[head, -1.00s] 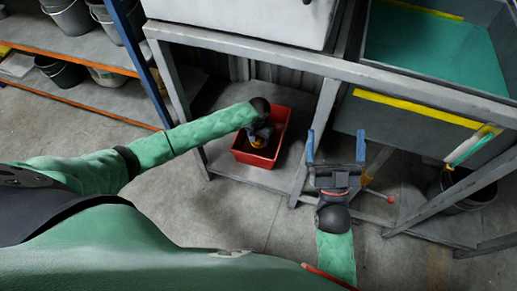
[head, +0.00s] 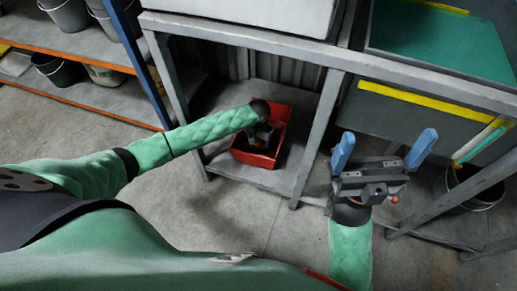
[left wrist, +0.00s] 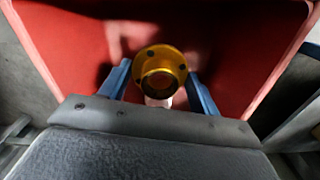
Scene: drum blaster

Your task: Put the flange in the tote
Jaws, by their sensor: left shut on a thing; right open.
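The red tote (head: 256,159) stands on the low shelf of the grey metal frame, left of centre in the head view. Its red walls fill much of the left wrist view (left wrist: 60,50). The flange is a gold-yellow ring with bolt holes (left wrist: 160,60), between the blue fingers in the left wrist view. My left gripper (left wrist: 157,72) is shut on the flange and points down over the tote's inside. In the head view my left wrist partly hides it. My right gripper (head: 387,138) is open and empty, right of the tote and in front of the frame.
A grey frame leg (head: 318,135) stands between the tote and my right gripper. A metal top beam (head: 250,40) crosses above the tote. A dark bucket (head: 475,187) is at right. Shelves with buckets (head: 70,68) stand at left. The floor in front is clear.

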